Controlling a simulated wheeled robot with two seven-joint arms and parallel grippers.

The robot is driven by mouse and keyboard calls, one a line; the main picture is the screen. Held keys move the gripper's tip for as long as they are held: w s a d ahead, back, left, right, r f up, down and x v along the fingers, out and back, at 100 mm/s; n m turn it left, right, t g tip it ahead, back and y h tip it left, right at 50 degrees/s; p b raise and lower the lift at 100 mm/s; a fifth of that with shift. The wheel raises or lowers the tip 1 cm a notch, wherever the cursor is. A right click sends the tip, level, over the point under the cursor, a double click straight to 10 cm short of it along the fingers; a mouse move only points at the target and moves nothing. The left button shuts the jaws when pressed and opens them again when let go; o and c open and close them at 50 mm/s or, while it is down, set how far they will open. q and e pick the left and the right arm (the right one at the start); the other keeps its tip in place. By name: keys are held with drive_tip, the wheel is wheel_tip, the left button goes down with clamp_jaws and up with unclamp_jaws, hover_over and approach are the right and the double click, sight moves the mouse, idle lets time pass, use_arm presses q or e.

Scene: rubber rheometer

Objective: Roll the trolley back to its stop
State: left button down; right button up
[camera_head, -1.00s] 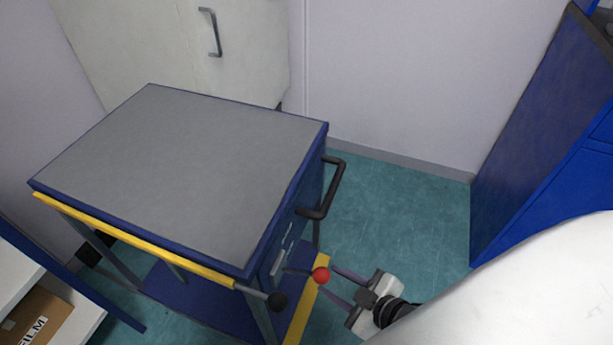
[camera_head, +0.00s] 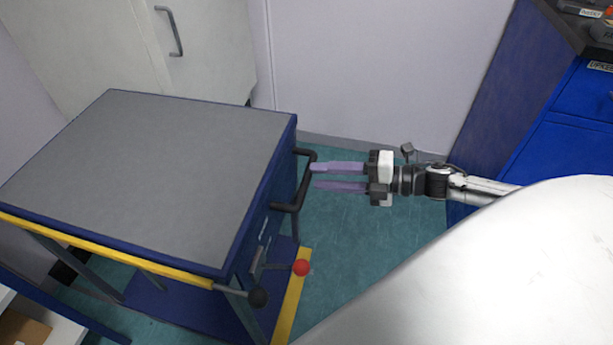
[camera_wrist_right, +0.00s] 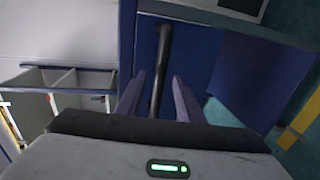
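The trolley (camera_head: 160,165) has a grey top, a blue frame, a yellow front rail and a lower shelf. Its black push handle (camera_head: 305,182) is on the right side. In the right wrist view the handle bar (camera_wrist_right: 160,70) runs between the spread fingers (camera_wrist_right: 159,92); contact cannot be told. My left gripper is not in view.
A pale cabinet (camera_head: 120,50) stands behind the trolley. A blue cabinet (camera_head: 575,115) stands at the right. A white shelf with a cardboard box (camera_head: 22,328) is at the lower left. Green floor (camera_head: 370,235) is open to the trolley's right.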

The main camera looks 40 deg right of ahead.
sight(306, 176)
drive_tip(key=shift+x, duration=2.35)
clamp_jaws()
